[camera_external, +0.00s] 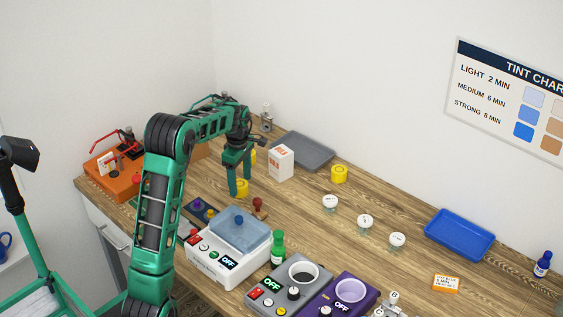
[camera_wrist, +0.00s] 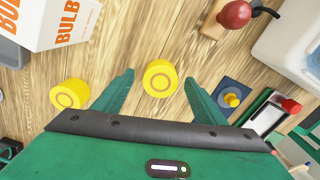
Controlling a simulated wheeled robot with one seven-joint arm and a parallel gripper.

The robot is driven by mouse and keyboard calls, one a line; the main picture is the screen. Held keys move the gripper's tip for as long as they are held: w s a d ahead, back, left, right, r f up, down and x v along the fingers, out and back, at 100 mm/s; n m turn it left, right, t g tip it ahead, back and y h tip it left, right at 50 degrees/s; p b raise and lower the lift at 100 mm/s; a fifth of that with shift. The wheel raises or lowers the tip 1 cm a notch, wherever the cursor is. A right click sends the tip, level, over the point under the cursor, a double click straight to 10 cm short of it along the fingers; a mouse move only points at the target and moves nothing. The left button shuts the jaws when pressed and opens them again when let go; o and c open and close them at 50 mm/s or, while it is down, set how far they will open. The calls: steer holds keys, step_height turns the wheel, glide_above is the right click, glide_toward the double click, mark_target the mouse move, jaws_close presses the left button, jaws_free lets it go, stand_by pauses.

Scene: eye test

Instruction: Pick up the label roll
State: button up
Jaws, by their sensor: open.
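Yellow rolls that look like label rolls stand on the wooden table; I cannot tell them apart by any marking. One yellow roll (camera_wrist: 160,80) lies between and just beyond my fingertips in the wrist view; it shows at the fingers in the external view (camera_external: 242,188). A second yellow roll (camera_wrist: 69,94) is left of my left finger in the wrist view, and is partly hidden behind my gripper in the external view (camera_external: 254,156). A third yellow roll (camera_external: 339,174) stands farther right, past the white box. My gripper (camera_wrist: 158,77) is open, pointing down, with nothing held.
A white bulb box (camera_external: 281,163) stands beside a grey tray (camera_external: 303,150). A red-handled stamp (camera_wrist: 234,14) is near my right finger. A white machine with a blue lid (camera_external: 228,253) stands in front. Several white-lidded jars (camera_external: 365,221) and a blue tray (camera_external: 460,235) are to the right.

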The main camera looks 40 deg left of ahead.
steer(key=shift+f, duration=1.1)
steer(key=c, duration=1.1)
steer(key=shift+c, duration=0.2)
steer(key=shift+r, duration=0.15)
